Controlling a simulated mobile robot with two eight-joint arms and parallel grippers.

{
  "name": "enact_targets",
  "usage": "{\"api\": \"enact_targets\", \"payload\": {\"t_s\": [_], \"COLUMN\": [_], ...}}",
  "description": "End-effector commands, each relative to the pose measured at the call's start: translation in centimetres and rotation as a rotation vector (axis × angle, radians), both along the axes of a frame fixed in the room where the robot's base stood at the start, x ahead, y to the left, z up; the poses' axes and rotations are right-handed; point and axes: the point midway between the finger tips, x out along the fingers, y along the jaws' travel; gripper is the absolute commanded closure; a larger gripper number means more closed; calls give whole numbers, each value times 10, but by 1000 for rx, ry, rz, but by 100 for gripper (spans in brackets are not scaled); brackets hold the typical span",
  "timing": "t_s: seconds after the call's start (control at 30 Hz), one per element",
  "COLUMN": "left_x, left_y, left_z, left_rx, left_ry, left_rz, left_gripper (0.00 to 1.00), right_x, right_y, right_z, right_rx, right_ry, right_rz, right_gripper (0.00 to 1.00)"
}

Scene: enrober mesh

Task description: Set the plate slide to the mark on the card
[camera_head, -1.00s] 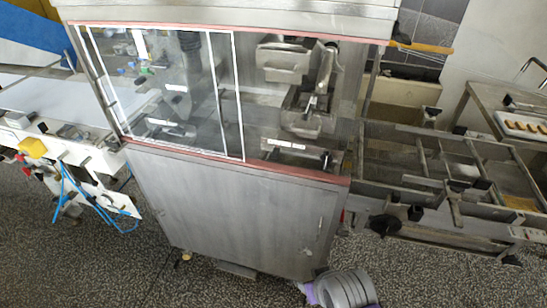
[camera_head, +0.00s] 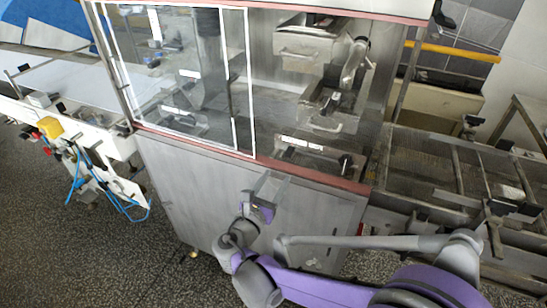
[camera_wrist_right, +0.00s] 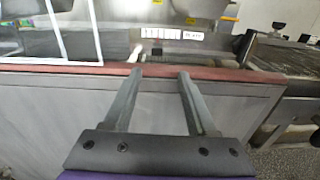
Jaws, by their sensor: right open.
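Inside the cabinet's open right part, just behind the red sill, a low metal unit carries a pale marked strip (camera_head: 301,143) and a dark knob (camera_head: 346,161) at its right end. The strip (camera_wrist_right: 173,34) and a dark part (camera_wrist_right: 243,43) right of it also show in the right wrist view. I cannot tell which piece is the plate slide or read any mark on the strip. My right gripper (camera_head: 271,181) is open and empty, in front of the cabinet and below the sill. In the right wrist view its two fingers (camera_wrist_right: 159,76) point toward the sill. My left gripper is not in view.
The red sill (camera_head: 322,178) runs along the opening. A white-framed clear pane (camera_head: 240,85) covers the left part. Metal boxes with handles (camera_head: 303,54) stand deeper inside. A mesh conveyor frame (camera_head: 440,160) lies to the right, and a white-sided conveyor (camera_head: 115,150) to the left.

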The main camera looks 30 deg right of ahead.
Motion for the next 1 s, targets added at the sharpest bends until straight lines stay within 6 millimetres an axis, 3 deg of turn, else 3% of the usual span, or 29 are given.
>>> {"api": "enact_targets", "payload": {"t_s": [0.17, 0.7, 1.0], "left_x": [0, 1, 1], "left_y": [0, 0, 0], "left_z": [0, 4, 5], "left_rx": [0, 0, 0], "left_ry": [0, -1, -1], "left_rz": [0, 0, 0], "left_gripper": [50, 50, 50], "right_x": [10, 67, 73], "right_y": [-6, -74, -80], "right_z": [3, 3, 2], "right_rx": [-43, -39, -38], "right_ry": [11, 9, 9], "right_rz": [3, 4, 6], "right_gripper": [43, 43, 43]}}
